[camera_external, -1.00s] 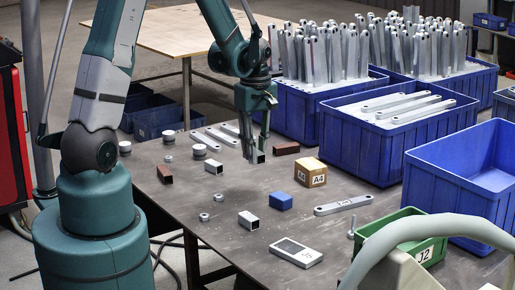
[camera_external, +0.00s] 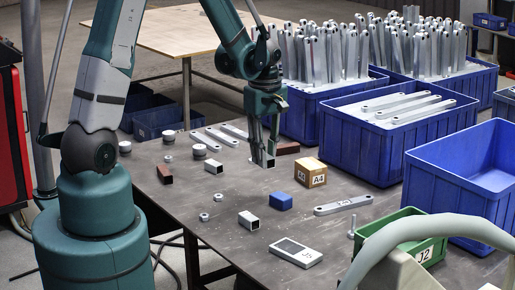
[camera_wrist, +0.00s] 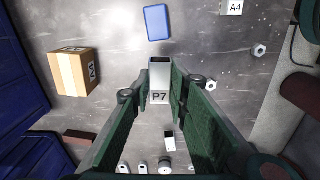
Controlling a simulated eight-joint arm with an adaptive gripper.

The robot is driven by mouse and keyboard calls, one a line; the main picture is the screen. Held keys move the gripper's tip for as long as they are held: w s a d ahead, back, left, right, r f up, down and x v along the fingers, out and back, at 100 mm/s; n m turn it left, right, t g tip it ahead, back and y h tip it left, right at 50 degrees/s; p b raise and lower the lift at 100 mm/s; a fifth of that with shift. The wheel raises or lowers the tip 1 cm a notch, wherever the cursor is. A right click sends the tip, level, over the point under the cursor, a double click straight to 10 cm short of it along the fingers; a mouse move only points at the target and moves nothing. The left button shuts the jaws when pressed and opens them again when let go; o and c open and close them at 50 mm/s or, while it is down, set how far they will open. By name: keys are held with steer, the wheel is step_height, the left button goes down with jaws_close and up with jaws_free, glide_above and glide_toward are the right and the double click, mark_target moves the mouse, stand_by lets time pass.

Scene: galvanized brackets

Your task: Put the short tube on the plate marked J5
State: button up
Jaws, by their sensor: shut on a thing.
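My gripper (camera_external: 264,160) is shut on a short grey metal tube (camera_external: 268,161), low over the table behind the cardboard box. In the wrist view the tube (camera_wrist: 160,76) sits between the green fingers, with a label reading P7 facing the camera. The fingers cover its sides, and I cannot tell the exact gap below it. The plate marked J5 (camera_external: 296,251) lies flat near the front edge of the table, light grey with a dark panel and a label hard to read at this size. The plate does not show in the wrist view.
A flat bar (camera_external: 343,205) lies to the right. Blue bins (camera_external: 397,143) and a green bin (camera_external: 412,235) line the right side.

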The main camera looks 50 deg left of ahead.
steer(key=s+d+r, duration=0.1)
steer(key=s+d, duration=0.1)
steer(key=d, duration=0.7)
steer(key=s+d, duration=0.3)
steer(key=d, duration=0.6)
steer(key=b, duration=0.1)
glide_above(296, 250)
steer(key=shift+a+r+n, duration=0.1)
steer(key=shift+r+n, duration=0.25)
steer(key=shift+n, duration=0.05)
steer(key=shift+f+b, duration=0.95)
steer(key=shift+f, duration=2)
steer(key=shift+f+b, duration=0.7)
steer(key=shift+f, duration=1.35)
steer(key=shift+f, duration=0.15)
